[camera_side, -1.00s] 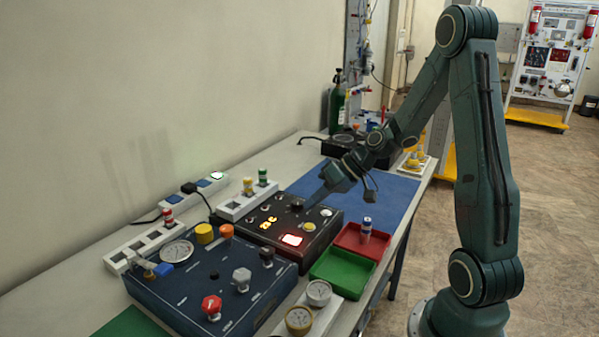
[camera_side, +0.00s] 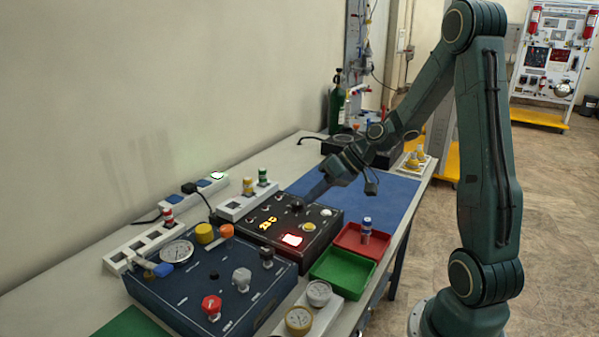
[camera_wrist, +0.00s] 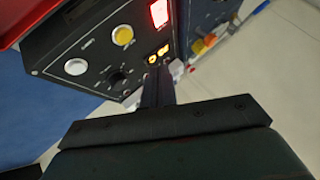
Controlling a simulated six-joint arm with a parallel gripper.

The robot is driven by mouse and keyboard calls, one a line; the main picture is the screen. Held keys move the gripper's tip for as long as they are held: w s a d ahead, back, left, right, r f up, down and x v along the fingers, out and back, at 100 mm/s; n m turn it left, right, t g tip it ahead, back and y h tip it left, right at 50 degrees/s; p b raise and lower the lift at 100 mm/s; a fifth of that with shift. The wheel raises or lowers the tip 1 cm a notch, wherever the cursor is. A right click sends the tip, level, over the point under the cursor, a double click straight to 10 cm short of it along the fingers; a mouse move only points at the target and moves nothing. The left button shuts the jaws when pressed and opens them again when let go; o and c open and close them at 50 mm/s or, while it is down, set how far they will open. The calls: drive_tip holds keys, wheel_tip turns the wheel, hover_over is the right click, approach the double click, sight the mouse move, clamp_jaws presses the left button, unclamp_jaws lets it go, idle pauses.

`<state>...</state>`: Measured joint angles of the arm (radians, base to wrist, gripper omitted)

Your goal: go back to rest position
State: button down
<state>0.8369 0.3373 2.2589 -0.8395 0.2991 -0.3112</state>
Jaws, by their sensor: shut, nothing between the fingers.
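My gripper (camera_side: 312,193) is above the back part of the black control box with the lit display (camera_side: 292,232), near its dark knob. In the wrist view my gripper (camera_wrist: 158,75) is shut and empty, its fingers together in front of the box's panel (camera_wrist: 95,50). Whether the fingertips touch the box cannot be told.
A blue panel box with gauge and knobs (camera_side: 190,290) stands in front. Red tray (camera_side: 350,243) and green tray (camera_side: 340,268) lie to the right. White racks (camera_side: 245,205) line the wall side. The blue mat (camera_side: 390,190) has bare room.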

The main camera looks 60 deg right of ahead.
drive_tip(key=s+a+r+n+g+h, duration=0.2)
drive_tip(key=s+a+r+h, duration=0.1)
drive_tip(key=s+a+r, duration=0.5)
drive_tip(key=s+a+r+h, duration=0.1)
drive_tip(key=s+a+r, duration=0.1)
drive_tip(key=s, duration=0.3)
drive_tip(key=s+a+r+h, duration=0.1)
drive_tip(key=s+a+r, duration=0.1)
drive_tip(key=s, duration=0.4)
drive_tip(key=shift+a+r, duration=0.15)
drive_tip(key=shift+a, duration=0.25)
